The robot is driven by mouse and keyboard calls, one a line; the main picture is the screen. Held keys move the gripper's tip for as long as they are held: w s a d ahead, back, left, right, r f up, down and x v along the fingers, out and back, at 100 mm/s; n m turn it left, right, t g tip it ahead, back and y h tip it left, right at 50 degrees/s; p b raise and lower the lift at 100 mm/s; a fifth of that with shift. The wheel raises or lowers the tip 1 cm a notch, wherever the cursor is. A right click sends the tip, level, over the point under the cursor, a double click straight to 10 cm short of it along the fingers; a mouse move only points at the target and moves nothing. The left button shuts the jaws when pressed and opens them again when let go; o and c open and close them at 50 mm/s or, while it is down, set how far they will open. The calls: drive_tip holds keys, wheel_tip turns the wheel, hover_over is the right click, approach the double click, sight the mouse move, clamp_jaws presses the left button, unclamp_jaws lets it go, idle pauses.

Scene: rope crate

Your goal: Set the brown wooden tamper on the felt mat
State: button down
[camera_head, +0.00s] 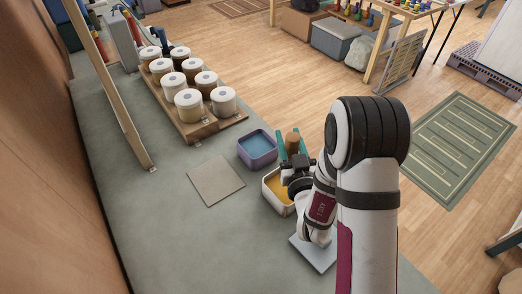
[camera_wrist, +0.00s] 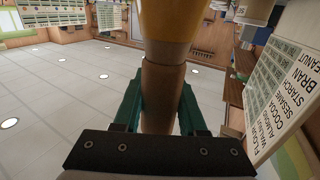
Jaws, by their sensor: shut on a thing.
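My gripper (camera_head: 293,150) has green fingers and is shut on the brown wooden tamper (camera_head: 292,138), held in the air above the bench near two small bins. In the wrist view the fingers (camera_wrist: 158,108) grip both sides of the tamper's brown shaft (camera_wrist: 160,85); a wider yellow-orange part is beyond it, cut off by the top edge. A flat grey-beige square (camera_head: 216,181), which looks like the felt mat, lies bare on the bench, left of the gripper. A blue-grey square (camera_head: 314,254) lies partly behind my arm; I cannot tell its material.
A purple bin with a blue inside (camera_head: 257,149) and a white bin with yellow inside (camera_head: 277,190) stand between mat and gripper. A wooden tray (camera_head: 189,128) of lidded jars is behind. A wooden post (camera_head: 125,110) rises at left. Bench around the mat is clear.

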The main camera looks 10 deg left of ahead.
drive_tip(key=a+f+n+g+y, duration=0.1)
drive_tip(key=a+n+y, duration=0.1)
drive_tip(key=a, duration=0.9)
drive_tip(key=w+a+f+n+g+y, duration=0.1)
drive_tip(key=a+f+y, duration=0.1)
drive_tip(key=a, duration=1)
drive_tip(key=shift+w+f+n+g+y, duration=0.15)
drive_tip(key=shift+f+n+g+y, duration=0.2)
drive_tip(key=shift+y, duration=0.25)
drive_tip(key=shift+d+f, duration=0.1)
drive_tip(key=shift+f, duration=2.85)
drive_tip(key=shift+f, duration=0.5)
drive_tip(key=shift+c, duration=1.9)
unclamp_jaws()
